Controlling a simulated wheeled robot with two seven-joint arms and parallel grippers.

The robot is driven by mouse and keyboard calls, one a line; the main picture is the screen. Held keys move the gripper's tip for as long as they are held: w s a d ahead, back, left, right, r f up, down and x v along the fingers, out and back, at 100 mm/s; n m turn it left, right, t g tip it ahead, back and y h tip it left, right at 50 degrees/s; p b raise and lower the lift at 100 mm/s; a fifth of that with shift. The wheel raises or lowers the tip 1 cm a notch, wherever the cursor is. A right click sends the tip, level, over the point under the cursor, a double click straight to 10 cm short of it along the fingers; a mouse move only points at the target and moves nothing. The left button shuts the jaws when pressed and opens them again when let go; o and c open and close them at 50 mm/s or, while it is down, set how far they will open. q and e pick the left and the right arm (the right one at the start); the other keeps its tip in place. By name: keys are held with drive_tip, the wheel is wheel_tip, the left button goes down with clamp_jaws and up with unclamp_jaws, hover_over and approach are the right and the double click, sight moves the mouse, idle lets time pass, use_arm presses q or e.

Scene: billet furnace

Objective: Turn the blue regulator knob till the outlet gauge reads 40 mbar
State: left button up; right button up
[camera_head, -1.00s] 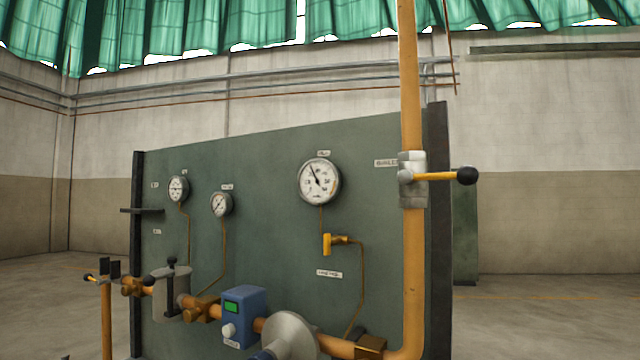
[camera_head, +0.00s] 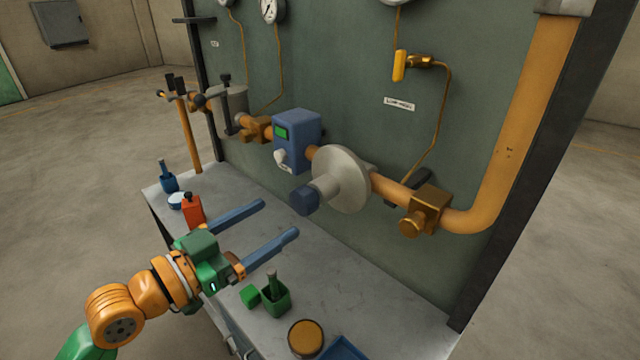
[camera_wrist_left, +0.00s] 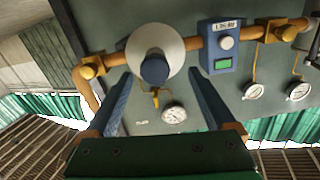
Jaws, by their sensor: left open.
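The blue regulator knob (camera_head: 304,200) sits at the front end of the grey disc-shaped regulator (camera_head: 341,180) on the orange pipe. In the left wrist view the knob (camera_wrist_left: 154,69) shows ahead, between the finger lines. My left gripper (camera_head: 279,219) is open and empty above the bench, with its two blue fingers pointing toward the panel, short of the knob. A large gauge (camera_head: 398,2) is cut off at the top edge, so its reading is hidden there. It shows small in the left wrist view (camera_wrist_left: 174,113), too small to read. My right gripper is not in view.
A blue box with a green display (camera_head: 297,140) is left of the regulator. A brass valve (camera_head: 424,208) is on the right.

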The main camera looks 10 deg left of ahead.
sight(298, 206)
use_arm(q)
drive_tip(key=shift+w+d+r+h+p, duration=0.3)
drive_tip(key=shift+w+d+r+p, duration=0.55)
drive_tip(key=shift+w+d+p, duration=0.3)
drive_tip(key=x, duration=0.1)
drive_tip(key=p+x, duration=0.1)
drive_tip(key=x, duration=0.1)
drive_tip(key=shift+d+f, duration=0.1)
drive_tip(key=shift+f, duration=0.25)
drive_tip(key=shift+w+d+f, duration=0.1)
drive_tip(key=c, duration=1.4)
drive_tip(key=shift+m, duration=0.3)
